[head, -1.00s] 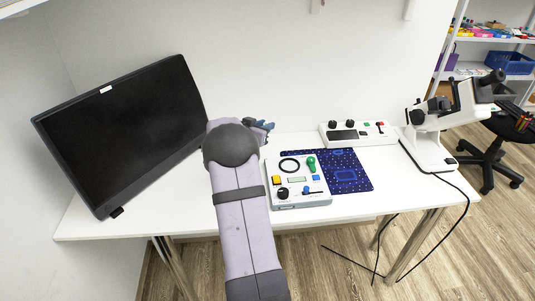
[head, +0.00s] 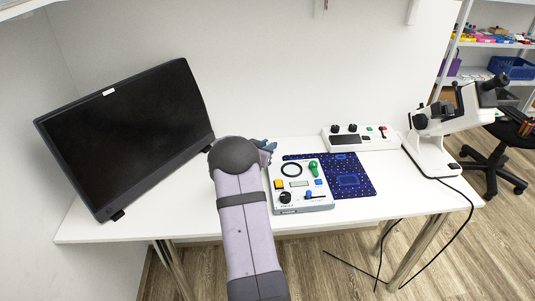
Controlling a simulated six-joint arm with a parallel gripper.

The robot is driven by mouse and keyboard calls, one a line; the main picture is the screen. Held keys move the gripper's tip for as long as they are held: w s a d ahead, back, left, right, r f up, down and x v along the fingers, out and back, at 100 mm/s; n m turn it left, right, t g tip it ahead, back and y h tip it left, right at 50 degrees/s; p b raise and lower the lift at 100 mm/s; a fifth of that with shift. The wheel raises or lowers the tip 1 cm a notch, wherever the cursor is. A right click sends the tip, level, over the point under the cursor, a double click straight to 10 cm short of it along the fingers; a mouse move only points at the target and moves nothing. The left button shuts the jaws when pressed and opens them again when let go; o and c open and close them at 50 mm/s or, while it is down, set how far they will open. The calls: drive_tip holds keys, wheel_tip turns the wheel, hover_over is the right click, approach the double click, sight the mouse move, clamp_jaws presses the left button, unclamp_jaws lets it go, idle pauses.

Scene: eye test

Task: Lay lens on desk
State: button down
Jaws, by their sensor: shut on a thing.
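My gripper (head: 267,146) shows only in part, as dark blue-grey fingers at the right of my rounded grey wrist. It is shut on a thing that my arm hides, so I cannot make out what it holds. It is low over the white desk (head: 172,213), behind and left of the control box; I cannot tell whether it touches the desk. No lens can be clearly made out. A black ring (head: 291,170) shows on top of the control box, and I cannot tell whether it is a separate thing.
A black monitor (head: 125,135) stands at the left. The control box (head: 302,203) overlaps a dark blue mat (head: 360,183). A white console (head: 370,139) is behind, and a white microscope (head: 431,150) is at the right. Bare desk shows left of my arm.

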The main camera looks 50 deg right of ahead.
drive_tip(key=shift+f, duration=1.75)
drive_tip(key=shift+f, duration=0.1)
